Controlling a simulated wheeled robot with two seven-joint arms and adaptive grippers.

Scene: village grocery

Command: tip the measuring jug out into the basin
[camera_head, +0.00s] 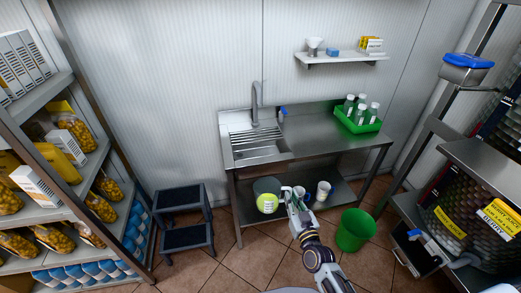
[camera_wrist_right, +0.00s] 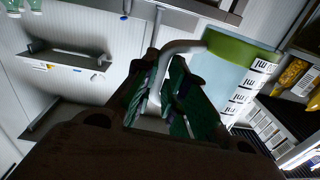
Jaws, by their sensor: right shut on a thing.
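The measuring jug (camera_head: 266,187) is a clear vessel with a yellow-green patch low on its side, in front of the steel table. In the right wrist view the jug (camera_wrist_right: 228,75) shows pale blue walls, a green band and white marked labels. My right gripper (camera_head: 289,193) is shut on the jug's handle, just right of its body. The gripper also shows in the right wrist view (camera_wrist_right: 168,105), its dark fingers around the grey handle. The basin (camera_head: 257,146) is a steel sink with a ribbed surface at the table's left, under a tap (camera_head: 256,105). My left gripper is not in view.
A green tray of bottles (camera_head: 358,122) stands on the table's right. White containers (camera_head: 322,191) stand on its lower shelf. A green bucket (camera_head: 355,231) is on the floor at right, a dark step stool (camera_head: 185,219) at left. The table's middle is clear.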

